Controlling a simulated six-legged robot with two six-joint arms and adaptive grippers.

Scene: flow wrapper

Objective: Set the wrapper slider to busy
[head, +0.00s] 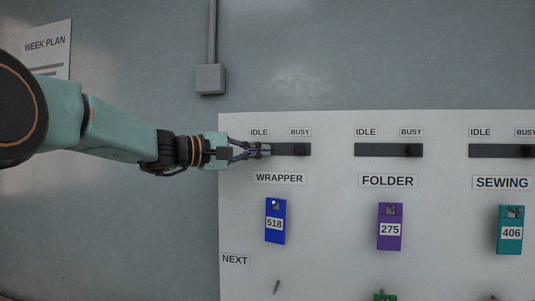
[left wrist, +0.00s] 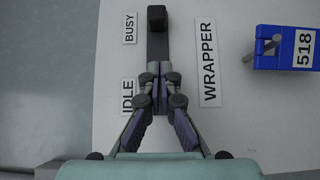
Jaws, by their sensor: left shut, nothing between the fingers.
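The wrapper slider is a dark horizontal track (head: 285,150) on the white board, above the WRAPPER label (head: 279,178). Its black knob (head: 300,150) sits at the right end, under the BUSY label (head: 300,132). The knob also shows in the left wrist view (left wrist: 157,17), beside BUSY. My left gripper (head: 266,150) is shut and empty, in front of the track's IDLE end, and hides that end. In the left wrist view its fingertips (left wrist: 155,80) are over the track, clearly apart from the knob. My right gripper is not in view.
The folder slider (head: 385,150) and sewing slider (head: 495,151) are to the right, knobs at BUSY. A blue tag marked 518 (head: 275,222) hangs below WRAPPER, with purple (head: 390,228) and teal (head: 511,231) tags further right. A bare peg (head: 276,287) sticks out lower down.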

